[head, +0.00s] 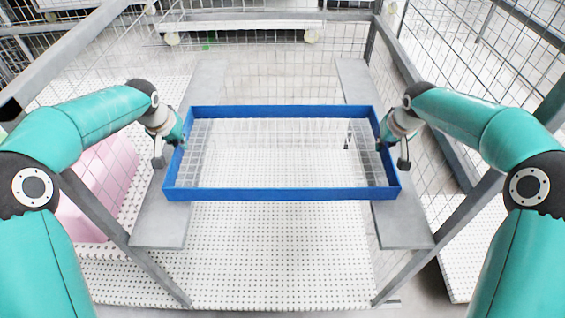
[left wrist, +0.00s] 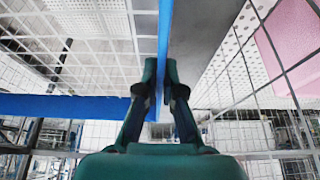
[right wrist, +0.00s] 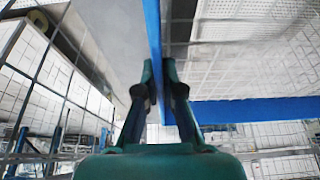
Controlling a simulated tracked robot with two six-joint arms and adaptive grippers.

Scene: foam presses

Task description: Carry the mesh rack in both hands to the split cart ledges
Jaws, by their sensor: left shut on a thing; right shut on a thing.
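The mesh rack (head: 280,195) is a blue rectangular frame with a wire mesh bottom, level in the middle of the head view. My left gripper (head: 178,140) is shut on its left side wall; the wall shows between the fingers (left wrist: 160,85) in the left wrist view. My right gripper (head: 385,142) is shut on its right side wall, also between the fingers (right wrist: 158,85) in the right wrist view. The left ledge (head: 160,220) and right ledge (head: 402,225) are grey strips below the rack's two ends. I cannot tell whether the rack touches them.
A metal cart frame with wire mesh sides (head: 465,215) surrounds the rack. Between the ledges is an open gap over a white perforated floor (head: 280,260). A pink block (head: 95,190) stands outside at the left. A white shelf (head: 240,27) is at the back.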

